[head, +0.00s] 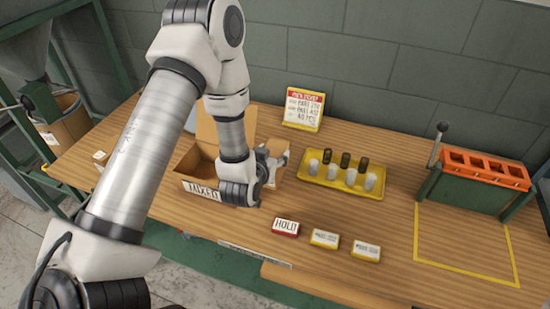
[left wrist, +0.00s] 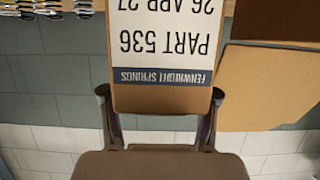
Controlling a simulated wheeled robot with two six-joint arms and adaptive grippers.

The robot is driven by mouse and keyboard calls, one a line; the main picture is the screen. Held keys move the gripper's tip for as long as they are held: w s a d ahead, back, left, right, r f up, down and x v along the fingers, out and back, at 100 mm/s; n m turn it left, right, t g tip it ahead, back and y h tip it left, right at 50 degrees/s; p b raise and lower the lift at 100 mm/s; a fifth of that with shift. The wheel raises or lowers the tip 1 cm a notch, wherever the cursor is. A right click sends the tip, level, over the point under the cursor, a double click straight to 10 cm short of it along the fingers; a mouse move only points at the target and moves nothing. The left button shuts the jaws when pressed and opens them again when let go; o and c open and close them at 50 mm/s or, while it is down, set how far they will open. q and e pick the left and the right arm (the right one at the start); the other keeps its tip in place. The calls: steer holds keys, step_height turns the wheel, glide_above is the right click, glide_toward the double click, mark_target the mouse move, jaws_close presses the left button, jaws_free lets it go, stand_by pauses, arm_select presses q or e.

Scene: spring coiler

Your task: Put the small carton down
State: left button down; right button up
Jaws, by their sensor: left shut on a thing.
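The small carton (left wrist: 162,50) is brown cardboard with a white label reading PART 536 and FENWRIGHT SPRINGS, upside down in the left wrist view. My left gripper (left wrist: 160,94) is shut on it, one finger on each side. In the head view my left gripper (head: 272,168) is over the table, just right of the open box marked MIXED, and mostly hides the carton. I cannot tell whether the carton touches the table. My right gripper is not in view.
The open MIXED box (head: 201,188) stands left of the gripper. A yellow tray (head: 333,186) with several cylinders is on its right. HOLD block (head: 286,227) and two yellow-edged blocks lie in front. A green and orange rack (head: 480,180) stands behind an empty yellow-outlined area.

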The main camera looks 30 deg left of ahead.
arm_select(q)
steer(key=shift+w+a, duration=0.15)
steer(key=shift+w, duration=0.35)
steer(key=shift+w+a, duration=0.2)
steer(key=shift+w, duration=0.3)
step_height(320, 180, down, 3)
steer(key=shift+w+f+p, duration=0.1)
steer(key=shift+f+p, duration=0.05)
steer(key=shift+p, duration=0.65)
steer(key=shift+f, duration=0.35)
steer(key=shift+c, duration=1.4)
jaws_free()
steer(key=shift+d+f, duration=0.1)
steer(key=shift+f, duration=0.05)
